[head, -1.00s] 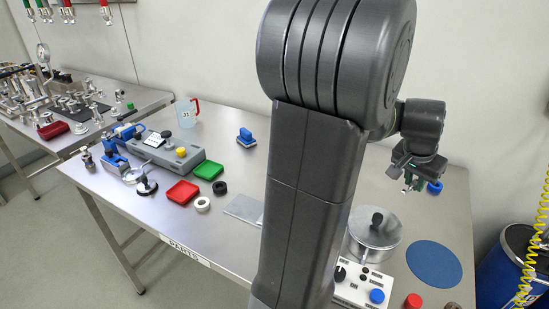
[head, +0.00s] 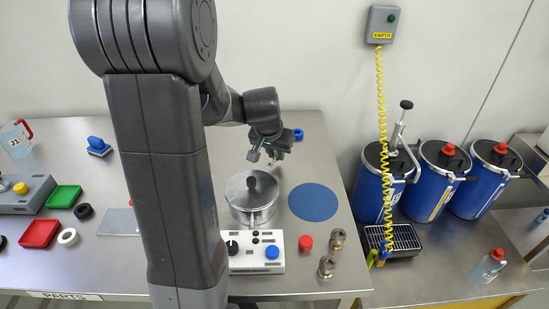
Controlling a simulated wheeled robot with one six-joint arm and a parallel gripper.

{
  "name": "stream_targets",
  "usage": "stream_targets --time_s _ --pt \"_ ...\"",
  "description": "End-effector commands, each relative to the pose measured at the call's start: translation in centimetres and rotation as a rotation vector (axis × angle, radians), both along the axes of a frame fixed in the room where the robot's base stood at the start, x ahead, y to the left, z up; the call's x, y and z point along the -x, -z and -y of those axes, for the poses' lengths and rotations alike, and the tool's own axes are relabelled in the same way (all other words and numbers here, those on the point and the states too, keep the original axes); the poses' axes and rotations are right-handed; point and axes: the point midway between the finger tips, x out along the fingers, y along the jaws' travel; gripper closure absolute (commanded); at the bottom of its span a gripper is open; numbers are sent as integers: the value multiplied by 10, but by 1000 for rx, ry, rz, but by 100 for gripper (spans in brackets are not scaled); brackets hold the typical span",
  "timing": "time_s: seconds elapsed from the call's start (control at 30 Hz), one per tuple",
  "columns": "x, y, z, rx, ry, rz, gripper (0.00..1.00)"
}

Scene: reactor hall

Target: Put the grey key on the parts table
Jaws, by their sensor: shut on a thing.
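The parts table (head: 115,265) is a steel-topped table with a "PARTS" label on its front edge. My gripper (head: 270,158) is over the back right part of this table, behind the lidded metal pot (head: 238,198). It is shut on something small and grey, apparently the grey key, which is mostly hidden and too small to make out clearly. I cannot tell how far above the tabletop it is.
A blue round mat (head: 313,202), a white control box (head: 245,262), a red cap (head: 306,242) and two metal fittings (head: 326,266) are on the table's right side. A blue object (head: 298,134) stands behind my gripper. Blue drums (head: 374,185) stand to the right.

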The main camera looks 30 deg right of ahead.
Motion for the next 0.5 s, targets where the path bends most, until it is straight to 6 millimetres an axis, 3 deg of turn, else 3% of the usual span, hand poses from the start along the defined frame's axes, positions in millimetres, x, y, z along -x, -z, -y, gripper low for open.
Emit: stream_targets --time_s 0.17,0.5 --pt "0 22 0 -1 0 -2 100" --pt "0 25 0 0 0 0 100"
